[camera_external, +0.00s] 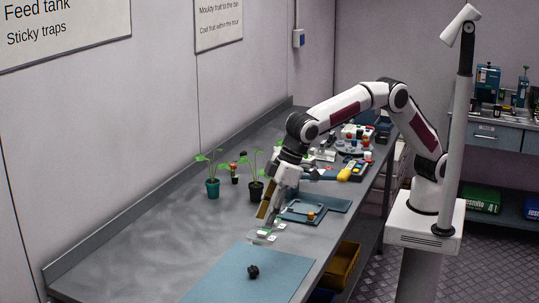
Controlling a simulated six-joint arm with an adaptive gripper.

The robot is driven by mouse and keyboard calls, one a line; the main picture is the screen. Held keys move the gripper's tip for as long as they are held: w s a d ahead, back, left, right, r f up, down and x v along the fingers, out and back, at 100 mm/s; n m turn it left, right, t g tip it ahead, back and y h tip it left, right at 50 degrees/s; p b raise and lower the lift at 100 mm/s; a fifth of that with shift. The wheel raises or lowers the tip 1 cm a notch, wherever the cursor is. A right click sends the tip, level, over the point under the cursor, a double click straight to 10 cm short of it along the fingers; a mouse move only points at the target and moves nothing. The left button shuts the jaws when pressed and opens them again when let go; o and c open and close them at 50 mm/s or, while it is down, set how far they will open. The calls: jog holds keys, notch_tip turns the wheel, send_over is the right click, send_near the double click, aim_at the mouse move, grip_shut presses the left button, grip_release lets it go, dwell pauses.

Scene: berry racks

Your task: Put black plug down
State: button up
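A small black object (253,271), which looks like the black plug, rests on the blue mat (215,288) at the front of the bench. My gripper (268,207) points down over the middle of the bench, behind the mat and apart from the black object. A tan, dark-edged piece shows at its lower end; I cannot tell whether it is part of the gripper or something held. The fingers are too small and partly hidden to tell open from shut.
Small white and green pieces (268,234) lie below my gripper. Two potted plants, one in a teal pot (212,188), stand to its left. A blue-grey tray (301,216) is at its right. Racks and coloured items crowd the far bench. The near-left bench surface (150,240) is clear.

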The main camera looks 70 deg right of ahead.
jog(key=w+d+r+m, duration=0.1)
jog(key=d+r, duration=0.3)
jog(key=d, duration=0.8)
jog(key=d+r+m+t+h, duration=0.15)
jog(key=d+r, duration=0.25)
jog(key=d, duration=0.7)
jog(key=w+d+r+m, duration=0.15)
jog(key=d+r, duration=0.25)
jog(key=d, duration=0.8)
jog(key=s+d+m, duration=0.2)
jog(key=s+d, duration=0.7)
jog(key=d, duration=0.5)
jog(key=s+d+f+m+h, duration=0.1)
jog(key=s+d+f, duration=0.2)
jog(key=s, duration=0.3)
jog(key=s+d+f+m, duration=0.1)
jog(key=s+d+f, duration=0.2)
jog(key=s+d, duration=0.2)
jog(key=shift+s+d+f+t+h, duration=0.25)
jog(key=shift+s+d+t+h, duration=0.1)
jog(key=shift+s, duration=0.1)
jog(key=shift+o, duration=0.6)
jog(key=shift+w+a+m, duration=0.1)
jog(key=shift+m, duration=0.2)
